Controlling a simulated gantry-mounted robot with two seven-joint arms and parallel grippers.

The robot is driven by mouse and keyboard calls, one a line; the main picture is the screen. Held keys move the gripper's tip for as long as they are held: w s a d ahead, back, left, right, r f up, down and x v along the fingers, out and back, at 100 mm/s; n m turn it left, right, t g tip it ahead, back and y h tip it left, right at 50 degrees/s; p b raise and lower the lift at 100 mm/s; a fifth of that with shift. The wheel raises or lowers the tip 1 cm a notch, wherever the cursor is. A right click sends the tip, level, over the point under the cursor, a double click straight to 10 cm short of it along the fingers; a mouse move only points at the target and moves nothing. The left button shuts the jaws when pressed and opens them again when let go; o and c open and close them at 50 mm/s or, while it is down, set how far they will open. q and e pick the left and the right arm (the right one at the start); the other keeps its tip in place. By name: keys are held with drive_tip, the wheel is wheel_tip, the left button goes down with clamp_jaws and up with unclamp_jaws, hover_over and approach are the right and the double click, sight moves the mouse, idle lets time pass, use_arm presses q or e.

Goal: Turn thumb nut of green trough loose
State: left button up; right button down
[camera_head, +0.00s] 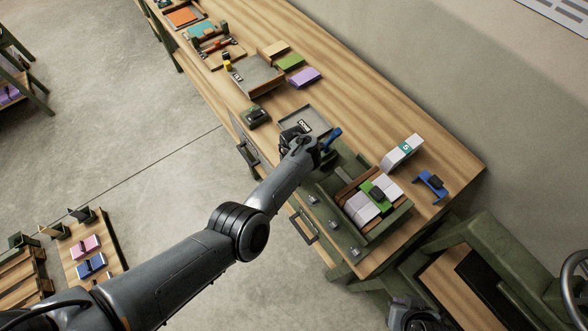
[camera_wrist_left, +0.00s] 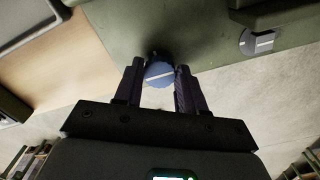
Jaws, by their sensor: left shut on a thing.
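The green trough (camera_head: 397,217) sits at the right end of the bench and holds white and green blocks of pages. Small grey thumb nuts (camera_head: 333,225) line its front side. My left gripper (camera_head: 303,150) is at the trough's left end. In the left wrist view, its two fingers (camera_wrist_left: 160,88) are shut on a round blue-grey thumb nut (camera_wrist_left: 159,76) with a pale line across its face. Another round nut (camera_wrist_left: 262,41) shows to the right on the green surface. The held nut is hidden in the head view. A dark shape at the bottom right may be my right gripper.
A grey tray (camera_head: 291,117) lies just left of the trough. A blue part (camera_head: 331,135) stands beside my left gripper. A white-page block (camera_head: 402,151) and a blue clamp (camera_head: 431,186) lie behind. A green press frame (camera_head: 480,255) stands at the right.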

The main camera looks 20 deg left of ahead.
use_arm(q)
drive_tip(key=o, duration=1.1)
drive_tip(key=shift+c, duration=0.2)
drive_tip(key=shift+r, duration=0.15)
wheel_tip(320, 180, up, 11)
drive_tip(key=p, duration=0.3)
drive_tip(key=shift+f, duration=0.2)
